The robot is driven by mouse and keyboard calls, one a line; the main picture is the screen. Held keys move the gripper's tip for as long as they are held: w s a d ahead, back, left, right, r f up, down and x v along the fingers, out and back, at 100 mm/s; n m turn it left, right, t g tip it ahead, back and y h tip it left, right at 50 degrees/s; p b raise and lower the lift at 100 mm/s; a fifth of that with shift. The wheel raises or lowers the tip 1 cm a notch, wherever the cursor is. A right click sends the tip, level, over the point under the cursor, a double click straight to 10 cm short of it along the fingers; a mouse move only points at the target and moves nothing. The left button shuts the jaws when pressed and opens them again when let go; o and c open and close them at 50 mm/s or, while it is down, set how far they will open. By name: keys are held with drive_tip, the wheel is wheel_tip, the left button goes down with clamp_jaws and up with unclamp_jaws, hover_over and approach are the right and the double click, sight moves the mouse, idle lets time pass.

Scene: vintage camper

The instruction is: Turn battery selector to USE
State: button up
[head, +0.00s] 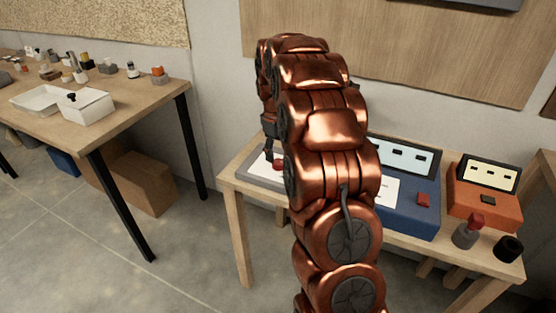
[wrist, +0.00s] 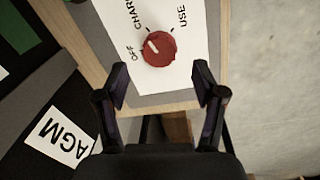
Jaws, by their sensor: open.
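The battery selector is a red round knob (wrist: 158,47) on a white label plate (wrist: 178,75) in the wrist view. The labels OFF, CHAR (cut off) and USE are printed around it. Its white pointer mark is on its left side, facing OFF and CHAR, away from USE; I cannot tell the exact setting. My gripper (wrist: 161,82) is open and empty, its fingertips apart, below the knob in the picture, with the knob not between them. In the head view the knob (head: 279,166) shows partly beside my arm.
A plate marked AGM (wrist: 60,138) lies left of my gripper in the wrist view. In the head view, a blue device (head: 410,217) and an orange device (head: 485,207) stand on the wooden table, right of my arm. Another table with a white box (head: 88,108) is at left.

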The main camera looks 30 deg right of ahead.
sight(279, 161)
drive_tip(key=shift+d+f+p, duration=0.1)
drive_tip(key=shift+f+p, duration=0.2)
drive_tip(key=shift+f, duration=2.05)
drive_tip(key=c, duration=1.1)
drive_tip(key=shift+c, duration=0.2)
drive_tip(key=m+b, duration=0.2)
drive_tip(key=m, duration=0.1)
drive_tip(key=shift+w+f, duration=0.1)
drive_tip(key=m+b, duration=0.2)
drive_tip(key=m, duration=0.1)
drive_tip(key=shift+m, duration=0.3)
drive_tip(key=m+b, duration=0.1)
drive_tip(key=m, duration=0.3)
drive_tip(key=shift+d+g+b, duration=0.1)
drive_tip(key=shift+g+b, duration=0.2)
drive_tip(key=shift+m+b, duration=0.35)
drive_tip(key=shift+m, duration=1.25)
drive_tip(key=shift+r, duration=0.2)
